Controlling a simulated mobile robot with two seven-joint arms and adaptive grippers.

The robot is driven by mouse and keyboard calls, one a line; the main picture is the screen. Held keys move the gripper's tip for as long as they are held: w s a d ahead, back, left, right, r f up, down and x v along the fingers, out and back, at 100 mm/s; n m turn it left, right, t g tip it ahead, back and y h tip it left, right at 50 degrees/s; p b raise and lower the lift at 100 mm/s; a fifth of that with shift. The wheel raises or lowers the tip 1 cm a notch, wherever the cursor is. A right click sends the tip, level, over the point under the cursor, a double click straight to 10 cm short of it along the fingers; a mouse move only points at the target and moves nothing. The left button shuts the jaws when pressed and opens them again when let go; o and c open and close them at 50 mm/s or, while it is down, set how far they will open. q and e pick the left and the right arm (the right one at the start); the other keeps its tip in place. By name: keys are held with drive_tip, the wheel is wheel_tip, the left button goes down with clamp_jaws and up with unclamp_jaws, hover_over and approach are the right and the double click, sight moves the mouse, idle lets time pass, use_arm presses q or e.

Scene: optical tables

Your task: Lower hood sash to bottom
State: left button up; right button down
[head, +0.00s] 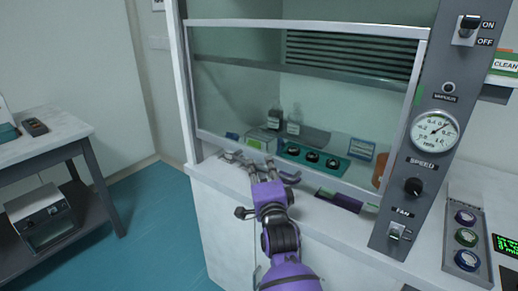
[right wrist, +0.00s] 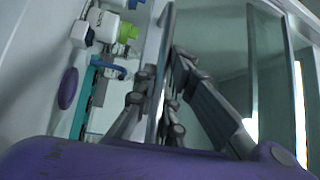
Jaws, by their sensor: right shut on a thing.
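The fume hood's glass sash (head: 345,100) hangs in a pale frame, and its lower edge is low, close above the white worktop ledge. A grey handle bar (head: 232,157) runs near the lower edge on the left. My right gripper (head: 258,166) reaches up to this lower edge from the front and is shut on the handle. In the right wrist view, my gripper fingers (right wrist: 168,95) stand on both sides of a thin grey bar; the exact contact is partly hidden. My left gripper is not in view.
The control panel (head: 425,130) with gauge, knob and switches stands at the right. A side table (head: 60,135) is at the left, with open teal floor between.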

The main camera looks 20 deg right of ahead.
wheel_tip(320, 180, down, 7)
drive_tip(key=shift+d+r+b, duration=0.1)
drive_tip(key=shift+b, duration=0.85)
drive_tip(key=c, duration=1.8)
unclamp_jaws()
drive_tip(key=s, duration=0.4)
drive_tip(key=s+a+f, duration=0.1)
drive_tip(key=s, duration=0.6)
drive_tip(key=shift+s+a+f, duration=0.2)
drive_tip(key=shift+s+f, duration=0.05)
drive_tip(key=shift+s, duration=0.15)
drive_tip(key=shift+c, duration=0.6)
